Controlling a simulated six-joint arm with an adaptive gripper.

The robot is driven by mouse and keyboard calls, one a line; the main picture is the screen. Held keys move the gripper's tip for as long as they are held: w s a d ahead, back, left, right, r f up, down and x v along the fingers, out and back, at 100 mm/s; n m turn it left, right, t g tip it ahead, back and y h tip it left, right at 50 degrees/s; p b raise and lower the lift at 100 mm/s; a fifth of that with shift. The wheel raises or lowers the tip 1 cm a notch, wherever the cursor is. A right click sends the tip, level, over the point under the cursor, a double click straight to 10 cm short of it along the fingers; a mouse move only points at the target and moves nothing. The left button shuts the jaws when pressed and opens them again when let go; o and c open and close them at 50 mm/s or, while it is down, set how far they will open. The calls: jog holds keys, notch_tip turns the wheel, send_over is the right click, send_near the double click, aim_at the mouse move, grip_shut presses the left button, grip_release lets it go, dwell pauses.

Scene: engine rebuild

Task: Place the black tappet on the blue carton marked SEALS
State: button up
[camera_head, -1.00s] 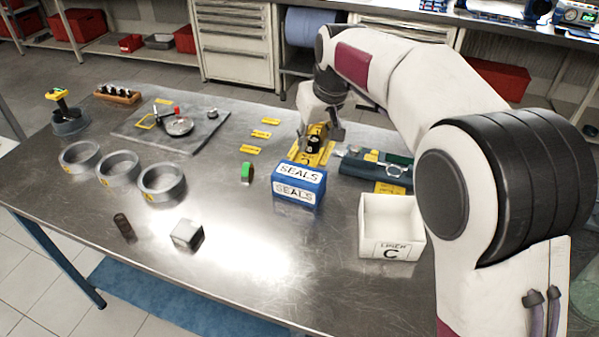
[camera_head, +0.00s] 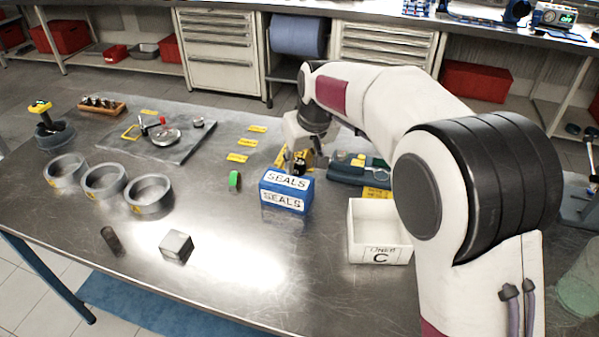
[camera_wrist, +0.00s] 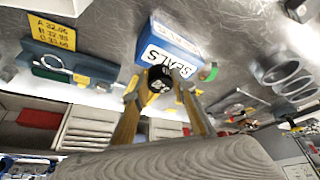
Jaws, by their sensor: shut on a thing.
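My gripper (camera_head: 301,160) is shut on the black tappet (camera_head: 299,168), a short dark cylinder with white marking on its end. The blue carton (camera_head: 287,200) marked SEALS stands upright on the table, with white labels on its top and front. The tappet shows just past the carton's far edge in the head view. In the wrist view the tappet (camera_wrist: 159,78) is between my gripper's yellowish fingers (camera_wrist: 160,92) and overlaps the carton (camera_wrist: 172,35) and its label. Whether it touches the carton, I cannot tell.
A white bin (camera_head: 380,252) marked C stands right of the carton. A green-topped piece (camera_head: 235,180) lies to the left. A dark blue tray (camera_head: 345,172) is behind right. Several grey rings (camera_head: 148,193) and a metal block (camera_head: 176,246) stand further left. The front table is mostly clear.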

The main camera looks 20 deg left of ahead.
aim_at(302, 167)
jog(key=shift+f, duration=1.7)
jog(key=o, duration=1.1)
jog(key=shift+f, duration=0.1)
jog(key=v, duration=1.2)
